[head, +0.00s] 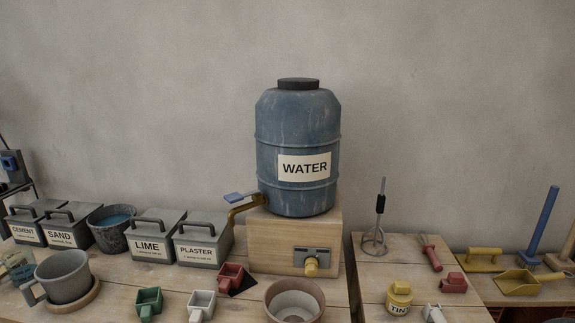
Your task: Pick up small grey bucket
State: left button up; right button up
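A small grey bucket (64,280), shaped like a wide cup, stands upright at the front left of the bench. It rests on a round wooden board (88,300). A grey handle-like part (31,294) shows at its left side. Its inside looks grey and empty as far as I can see. Neither of my grippers shows in the head view, so nothing of mine is seen touching the bucket.
Lidded boxes marked cement, sand, lime (151,252) and plaster stand behind, with a speckled bucket (109,237) of bluish liquid among them. Small green (148,305), pale (201,306) and red scoops lie to the right. A blue water barrel (298,140) stands on a wooden box.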

aim_at(66, 278)
jog(key=u, duration=1.45)
